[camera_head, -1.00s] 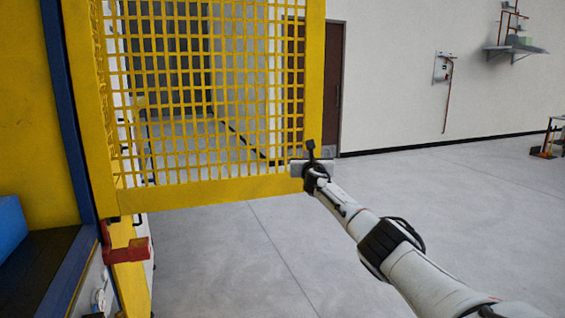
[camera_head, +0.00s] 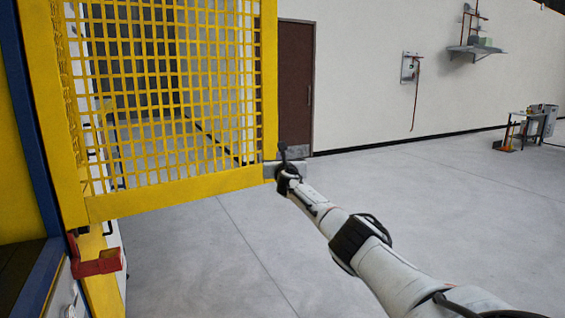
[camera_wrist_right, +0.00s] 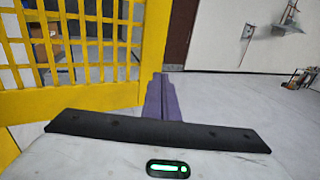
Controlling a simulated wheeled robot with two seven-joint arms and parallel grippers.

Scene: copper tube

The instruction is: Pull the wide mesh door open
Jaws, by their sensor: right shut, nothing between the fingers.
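The wide yellow mesh door (camera_head: 170,194) stands swung out at the left in the head view, its lower bar above the grey floor. It also fills the upper left of the wrist view (camera_wrist_right: 80,99). My right gripper (camera_head: 271,169) is at the door's lower free corner, on its right edge. In the wrist view its purple fingers (camera_wrist_right: 163,98) are shut together with nothing between them, just right of the door's edge. Whether they touch the door I cannot tell. My left gripper is not in view.
A blue and yellow frame (camera_head: 30,140) with a red bracket (camera_head: 97,264) stands on the hinge side. A brown door (camera_head: 296,85) is in the back wall. A wall shelf (camera_head: 477,50) and a small table (camera_head: 525,125) are far right.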

